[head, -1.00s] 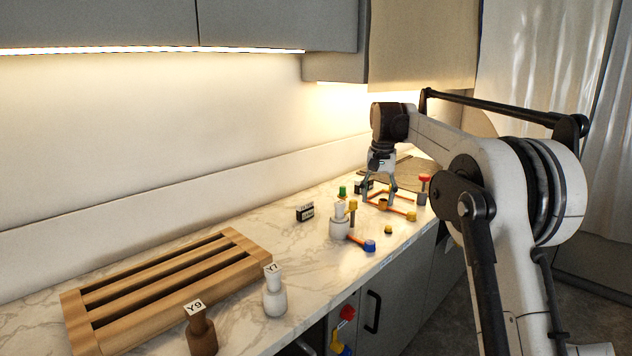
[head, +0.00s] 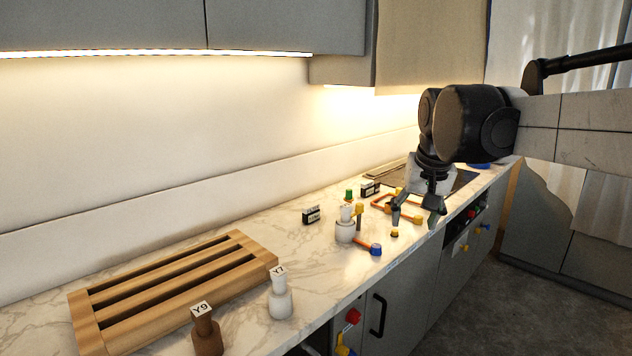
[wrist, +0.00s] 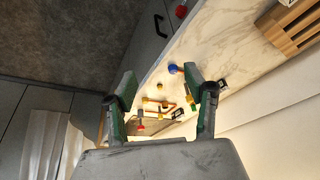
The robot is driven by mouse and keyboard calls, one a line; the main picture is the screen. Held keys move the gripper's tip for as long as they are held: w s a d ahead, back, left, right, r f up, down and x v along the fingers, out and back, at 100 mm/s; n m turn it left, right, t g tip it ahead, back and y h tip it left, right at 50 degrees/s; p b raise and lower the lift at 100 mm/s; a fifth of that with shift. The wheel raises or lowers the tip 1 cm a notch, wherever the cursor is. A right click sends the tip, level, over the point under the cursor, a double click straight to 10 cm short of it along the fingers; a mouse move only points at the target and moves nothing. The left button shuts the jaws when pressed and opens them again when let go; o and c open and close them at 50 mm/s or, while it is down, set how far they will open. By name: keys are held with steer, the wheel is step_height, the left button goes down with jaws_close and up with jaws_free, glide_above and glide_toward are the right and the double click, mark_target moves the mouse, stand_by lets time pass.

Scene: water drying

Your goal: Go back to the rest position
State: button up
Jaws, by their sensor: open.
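My gripper (head: 416,218) is open and empty in the head view, with its fingers pointing down above the front edge of the counter at the right. In the wrist view my gripper (wrist: 160,92) shows its two fingers spread wide, with nothing between the tips. The counter and its small items lie below and beyond the fingers. My arm reaches in from the right edge of the head view.
A slatted wooden rack (head: 170,285), a brown Y9 bottle (head: 206,336) and a white Y7 bottle (head: 280,300) stand at the left. A white bottle (head: 345,230), a blue-ended piece (head: 375,249) and a yellow-orange frame (head: 403,216) are near my gripper. Cabinets hang above.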

steer(key=s+f+t, duration=0.1)
steer(key=s+f, duration=0.5)
steer(key=s, duration=0.6)
steer(key=s+f+n+t, duration=0.1)
steer(key=s+f+t, duration=0.1)
steer(key=s+f, duration=0.5)
steer(key=s, duration=0.5)
steer(key=shift+f+n, duration=0.15)
steer(key=shift+n, duration=0.15)
